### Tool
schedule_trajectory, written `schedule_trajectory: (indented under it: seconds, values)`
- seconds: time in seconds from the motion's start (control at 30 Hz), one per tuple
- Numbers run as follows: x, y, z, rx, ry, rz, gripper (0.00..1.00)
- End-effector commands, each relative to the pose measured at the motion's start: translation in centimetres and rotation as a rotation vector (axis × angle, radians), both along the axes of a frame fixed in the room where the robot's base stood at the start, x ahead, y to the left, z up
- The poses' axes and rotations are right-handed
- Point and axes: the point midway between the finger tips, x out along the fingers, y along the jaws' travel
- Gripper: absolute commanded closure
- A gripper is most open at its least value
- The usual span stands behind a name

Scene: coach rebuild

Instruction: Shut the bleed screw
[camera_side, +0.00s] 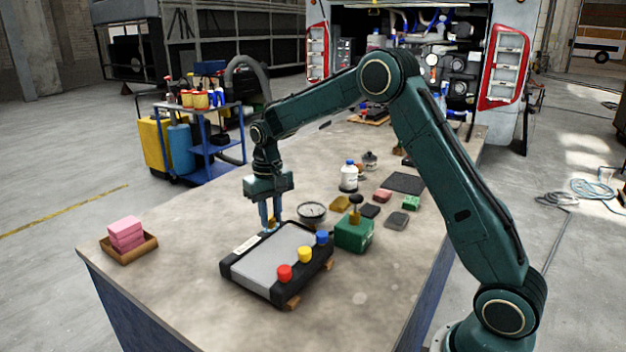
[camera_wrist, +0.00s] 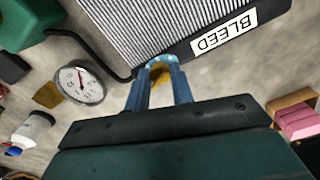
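The radiator-like unit (camera_side: 270,258) lies on the bench in a black frame, and its finned face (camera_wrist: 150,30) fills the top of the wrist view. A white label reading BLEED (camera_wrist: 224,32) is on its edge. A small brass-coloured piece (camera_wrist: 160,74), seemingly the bleed screw, sits at that edge near the label. My gripper (camera_side: 270,226) points down at the unit's far edge. In the wrist view its two blue fingers (camera_wrist: 160,82) stand either side of the brass piece. Their tips partly hide it, and I cannot tell whether they press on it.
Red (camera_side: 285,272), yellow (camera_side: 305,254) and blue (camera_side: 322,237) caps stand along the unit's right side. A round gauge (camera_side: 312,211) and a green box (camera_side: 354,233) are close by. Pink blocks (camera_side: 126,233) sit in a tray at left. The front left bench is clear.

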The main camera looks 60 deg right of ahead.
Motion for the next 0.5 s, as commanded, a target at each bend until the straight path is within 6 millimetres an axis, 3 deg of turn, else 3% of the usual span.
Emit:
schedule_trajectory:
  seconds: [0.03, 0.13, 0.5]
  values:
    - [0.28, 0.07, 0.02, -0.001, -0.010, 0.003, 0.73]
    - [0.26, 0.04, 0.03, -0.001, -0.009, 0.002, 0.55]
    - [0.13, -0.03, 0.20, -0.001, -0.005, 0.000, 0.55]
